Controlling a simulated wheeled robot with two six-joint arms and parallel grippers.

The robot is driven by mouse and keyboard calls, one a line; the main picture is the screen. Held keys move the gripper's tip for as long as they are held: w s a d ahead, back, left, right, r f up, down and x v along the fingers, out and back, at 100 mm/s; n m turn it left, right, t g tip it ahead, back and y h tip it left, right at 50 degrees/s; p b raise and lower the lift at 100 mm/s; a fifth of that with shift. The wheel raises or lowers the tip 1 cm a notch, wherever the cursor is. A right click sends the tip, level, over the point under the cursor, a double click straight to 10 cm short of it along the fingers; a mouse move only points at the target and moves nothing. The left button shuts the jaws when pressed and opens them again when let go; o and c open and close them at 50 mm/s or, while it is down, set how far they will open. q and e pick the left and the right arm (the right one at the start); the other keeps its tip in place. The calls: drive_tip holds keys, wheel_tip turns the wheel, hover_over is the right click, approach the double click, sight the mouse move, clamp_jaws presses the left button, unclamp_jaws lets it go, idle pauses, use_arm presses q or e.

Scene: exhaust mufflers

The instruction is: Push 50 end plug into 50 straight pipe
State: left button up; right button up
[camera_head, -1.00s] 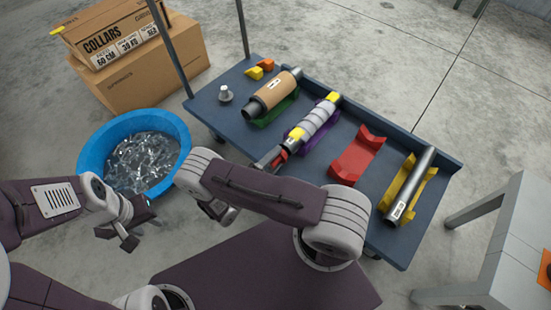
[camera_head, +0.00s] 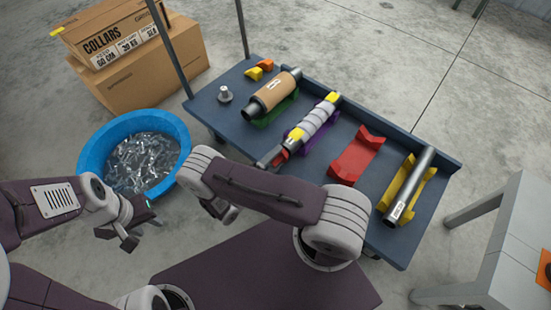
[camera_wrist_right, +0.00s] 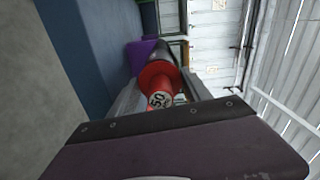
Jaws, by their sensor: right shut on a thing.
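The red end plug (camera_wrist_right: 160,92), with "50" printed on its end and a wide red flange, sits between the fingers of my right gripper (camera_wrist_right: 155,105). In the head view my right gripper (camera_head: 270,160) is at the near end of a grey-wrapped pipe (camera_head: 313,121) with yellow bands, lying in a purple cradle (camera_head: 328,125). In the right wrist view the flange is in line with the dark pipe end (camera_wrist_right: 163,54) and seems to meet it; the depth of insertion is hidden. My left gripper (camera_head: 128,226) is open and empty, away from the cart.
The blue cart top (camera_head: 235,108) also holds a cardboard-wrapped muffler (camera_head: 270,93), an empty red cradle (camera_head: 355,156) and a dark pipe (camera_head: 411,185) in a yellow cradle. A blue tub (camera_head: 92,155) of metal parts and cardboard boxes (camera_head: 150,65) stand left of it.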

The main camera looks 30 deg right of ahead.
sight(270, 165)
drive_tip(key=shift+x, duration=1.1)
drive_tip(key=o, duration=1.4)
drive_tip(key=p+v, duration=0.3)
drive_tip(key=v, duration=0.6)
